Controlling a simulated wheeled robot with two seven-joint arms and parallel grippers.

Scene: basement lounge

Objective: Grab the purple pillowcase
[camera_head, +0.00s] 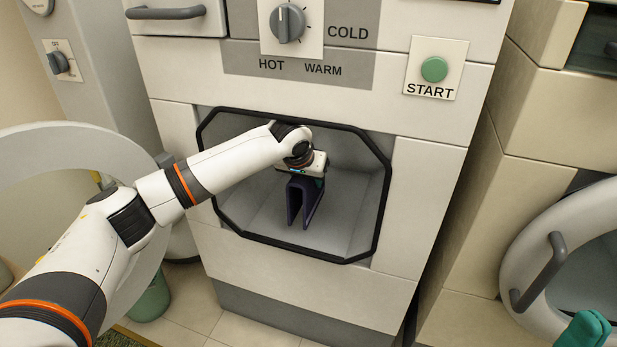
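The purple pillowcase (295,203) is a dark, folded piece inside the washer's open compartment (347,217), like an upside-down U with two flaps pointing down. My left arm reaches in from the left, and my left gripper (318,183) is right at the pillowcase's top. The cloth hides most of the fingers; only a bit of teal shows, so I cannot tell whether they grip it. The teal fingers of my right gripper (588,331) show at the bottom right corner, far from the pillowcase, partly cut off; their opening is unclear.
The compartment has a black frame (386,205) close around my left arm. Its round door (72,150) stands open at the left. Above are a temperature dial (287,23) and a green start button (434,69). Another round door (560,235) with a grey handle is at the right.

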